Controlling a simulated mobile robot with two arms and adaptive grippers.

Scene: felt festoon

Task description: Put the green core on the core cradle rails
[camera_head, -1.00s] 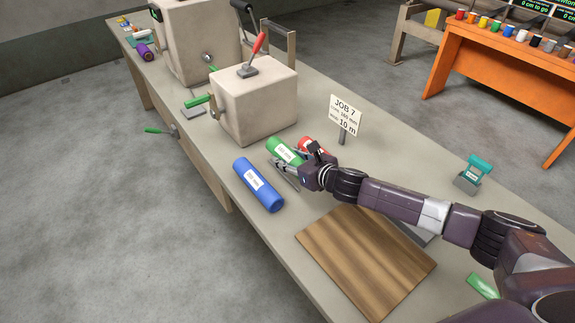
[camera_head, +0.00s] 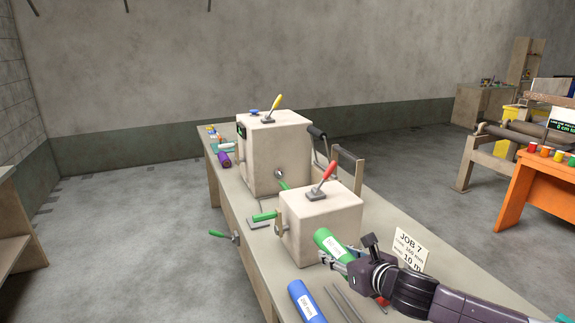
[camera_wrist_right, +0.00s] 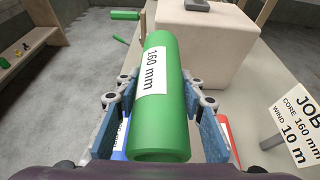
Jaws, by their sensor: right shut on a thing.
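The green core (camera_head: 331,244), a tube labelled 160 mm, is held in my right gripper (camera_head: 340,260). In the right wrist view the green core (camera_wrist_right: 158,100) lies lengthwise between both fingers, its near open end toward me. It is raised above the table, beside the front pale box machine. Two thin grey rods (camera_head: 346,302) lie on the table between the blue core (camera_head: 307,302) and the red core (camera_head: 382,302); I cannot tell whether they are the cradle rails. My left gripper is out of view.
The front machine (camera_head: 320,215) has a red lever and a green side handle (camera_head: 265,217). A second machine (camera_head: 275,160) stands behind it. The JOB 7 sign (camera_head: 408,250) stands right of my gripper. A purple roll (camera_head: 225,160) lies at the far table end.

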